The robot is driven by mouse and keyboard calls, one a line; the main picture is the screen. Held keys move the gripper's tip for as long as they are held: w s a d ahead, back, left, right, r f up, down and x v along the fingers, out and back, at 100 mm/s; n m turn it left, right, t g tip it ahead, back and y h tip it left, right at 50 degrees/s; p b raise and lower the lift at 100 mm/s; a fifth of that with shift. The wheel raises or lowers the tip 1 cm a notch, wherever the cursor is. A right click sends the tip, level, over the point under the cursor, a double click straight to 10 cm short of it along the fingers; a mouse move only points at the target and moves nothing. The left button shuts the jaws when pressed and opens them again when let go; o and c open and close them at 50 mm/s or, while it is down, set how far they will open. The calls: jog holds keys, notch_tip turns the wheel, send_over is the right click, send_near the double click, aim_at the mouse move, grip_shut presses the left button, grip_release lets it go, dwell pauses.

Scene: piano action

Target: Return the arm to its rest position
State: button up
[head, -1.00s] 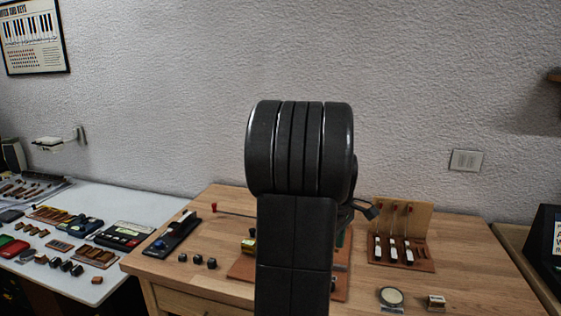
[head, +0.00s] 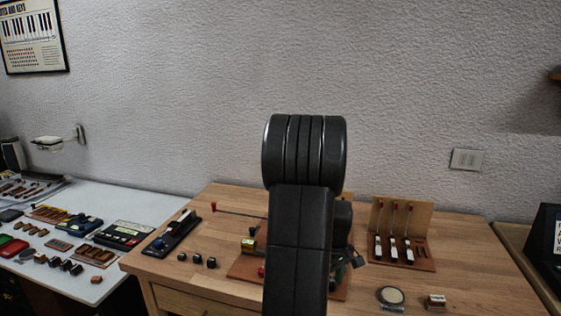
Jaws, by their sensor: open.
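My arm rises in the middle of the head view, its dark links standing in front of the wooden workbench (head: 450,285). My gripper (head: 355,260) shows only in part, at the right edge of the arm, low over the bench. It is open, and I see nothing held in it. The arm hides most of the brown board (head: 246,268) in the middle of the bench.
A wooden stand with white-tipped keys (head: 403,245) is to the right of the gripper. A round dish (head: 391,296) and a small block (head: 435,301) lie in front. A dark long device (head: 172,234) and several black cubes (head: 197,259) are left. The wall is behind.

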jog(key=m, duration=1.1)
jog(key=shift+m, duration=1.7)
jog(key=shift+r, duration=0.1)
